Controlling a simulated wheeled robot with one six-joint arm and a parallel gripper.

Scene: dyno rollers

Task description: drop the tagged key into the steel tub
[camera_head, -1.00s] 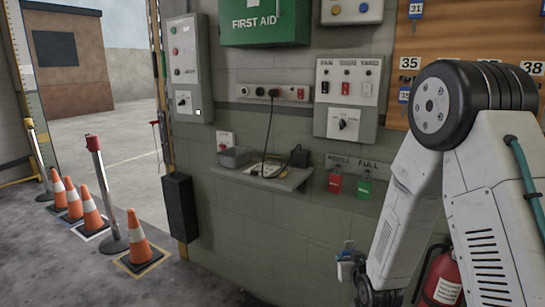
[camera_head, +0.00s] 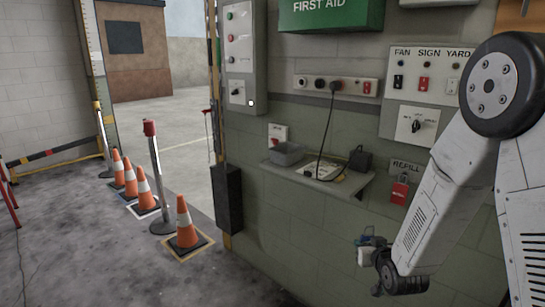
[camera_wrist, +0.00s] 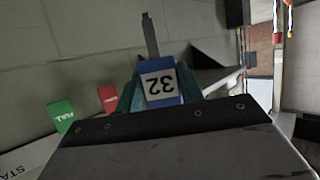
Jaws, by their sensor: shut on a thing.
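The tagged key is held in my gripper. In the wrist view its blue tag (camera_wrist: 160,83) carries a white label numbered 32, and its grey shaft points up in the picture. My gripper (camera_wrist: 160,92) has teal fingers shut on the tag. In the head view my gripper (camera_head: 368,250) is low in front of the green wall, with a small blue part of the tag showing. The steel tub (camera_head: 287,154) is a small grey open box at the left end of the wall shelf, above and left of my gripper. I cannot see into it.
The shelf (camera_head: 325,182) also carries a dark charger (camera_head: 360,158) and a cable rising to a socket strip (camera_head: 340,86). A red tag (camera_head: 400,190) hangs right of it. A black box (camera_head: 227,199) is on the wall. Cones (camera_head: 184,224) and posts stand left on open floor.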

